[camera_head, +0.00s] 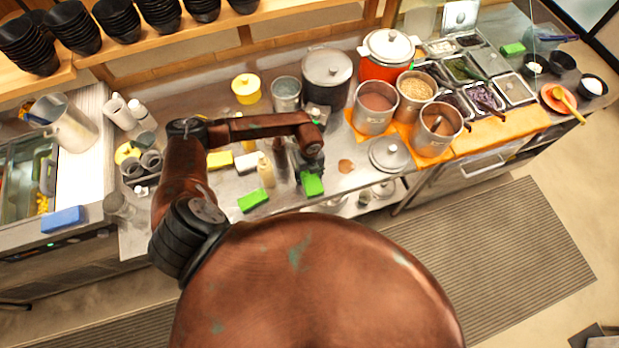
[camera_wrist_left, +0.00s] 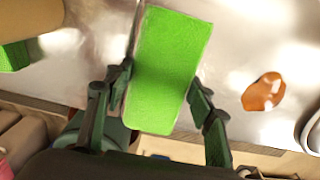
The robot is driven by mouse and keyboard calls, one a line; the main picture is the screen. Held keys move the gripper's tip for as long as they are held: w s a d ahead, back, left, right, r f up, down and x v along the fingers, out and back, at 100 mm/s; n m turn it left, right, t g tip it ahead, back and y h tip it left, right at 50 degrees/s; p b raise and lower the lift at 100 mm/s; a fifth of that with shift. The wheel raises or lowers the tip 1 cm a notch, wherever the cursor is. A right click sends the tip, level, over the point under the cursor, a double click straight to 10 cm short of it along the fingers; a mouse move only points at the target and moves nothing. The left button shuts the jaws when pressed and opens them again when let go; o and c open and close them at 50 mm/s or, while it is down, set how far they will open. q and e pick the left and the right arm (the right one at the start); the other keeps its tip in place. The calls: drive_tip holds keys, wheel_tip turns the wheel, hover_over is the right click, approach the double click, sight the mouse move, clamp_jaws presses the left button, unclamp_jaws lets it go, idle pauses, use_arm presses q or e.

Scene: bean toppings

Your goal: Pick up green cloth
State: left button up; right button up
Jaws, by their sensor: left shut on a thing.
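A bright green cloth (camera_head: 313,184), shaped like a flat block, is at my left gripper (camera_head: 308,172), near the front edge of the steel counter. In the left wrist view the green cloth (camera_wrist_left: 168,60) lies between the two fingers of my left gripper (camera_wrist_left: 160,82), which is shut on it. Whether the cloth is clear of the counter I cannot tell. A second green cloth (camera_head: 253,200) lies to the left on the counter; a green piece (camera_wrist_left: 14,56) shows at the left of the wrist view. My right gripper is not in view.
A cream bottle (camera_head: 265,170) and a yellow block (camera_head: 220,159) stand left of the gripper. A black pot (camera_head: 327,76) stands behind. Another green cloth (camera_head: 513,48) lies far right.

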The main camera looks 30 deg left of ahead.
use_arm(q)
drive_tip(key=shift+c, duration=0.3)
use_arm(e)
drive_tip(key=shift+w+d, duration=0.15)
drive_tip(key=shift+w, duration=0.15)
use_arm(q)
drive_tip(key=shift+r, duration=0.1)
